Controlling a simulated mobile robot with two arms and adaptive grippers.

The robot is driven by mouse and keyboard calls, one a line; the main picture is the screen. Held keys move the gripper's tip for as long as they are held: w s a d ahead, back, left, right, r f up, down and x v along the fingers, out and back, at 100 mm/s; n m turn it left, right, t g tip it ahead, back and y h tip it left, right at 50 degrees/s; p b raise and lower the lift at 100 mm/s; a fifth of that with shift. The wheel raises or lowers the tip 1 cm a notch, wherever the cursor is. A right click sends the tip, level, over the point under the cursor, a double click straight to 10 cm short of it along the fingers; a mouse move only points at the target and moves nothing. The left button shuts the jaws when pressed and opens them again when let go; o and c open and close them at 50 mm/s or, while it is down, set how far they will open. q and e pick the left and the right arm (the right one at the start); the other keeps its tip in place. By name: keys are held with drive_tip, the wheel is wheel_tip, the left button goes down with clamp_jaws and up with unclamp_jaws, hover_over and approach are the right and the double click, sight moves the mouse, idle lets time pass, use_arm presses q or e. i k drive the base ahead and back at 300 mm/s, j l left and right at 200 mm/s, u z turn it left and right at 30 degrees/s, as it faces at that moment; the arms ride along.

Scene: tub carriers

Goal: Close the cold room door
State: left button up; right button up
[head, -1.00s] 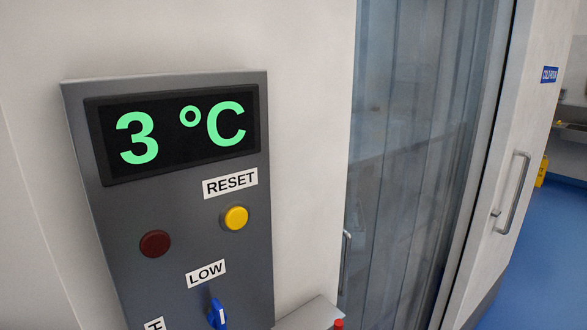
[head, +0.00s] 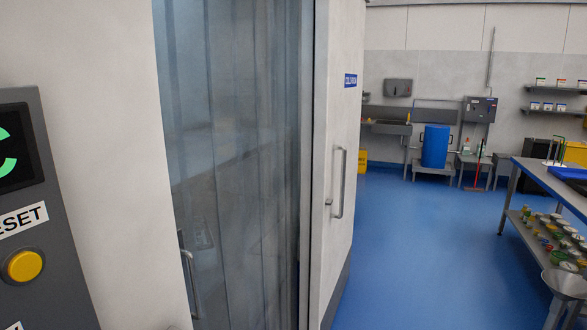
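The cold room door (head: 341,135) is a pale sliding-type panel with a blue sign (head: 350,80) and a vertical metal handle (head: 338,183). It stands to the right of the doorway, which is open. A clear strip curtain (head: 235,150) hangs across the opening. A second metal handle (head: 189,283) shows at the lower left of the opening. Neither of my grippers is in view.
A grey control panel (head: 50,240) with a yellow button (head: 24,266) is on the wall at left. Blue floor (head: 420,240) is clear right of the door. A metal table (head: 535,175) with items stands at far right; a blue barrel (head: 435,146) stands at the back.

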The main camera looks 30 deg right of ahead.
sight(340, 33)
drive_tip(key=z, duration=1.2)
drive_tip(key=i+l+z, duration=0.4)
drive_tip(key=i, duration=0.35)
drive_tip(key=i+z, duration=0.4)
drive_tip(key=i, duration=2.75)
drive_tip(key=l+z, duration=0.05)
drive_tip(key=l, duration=0.05)
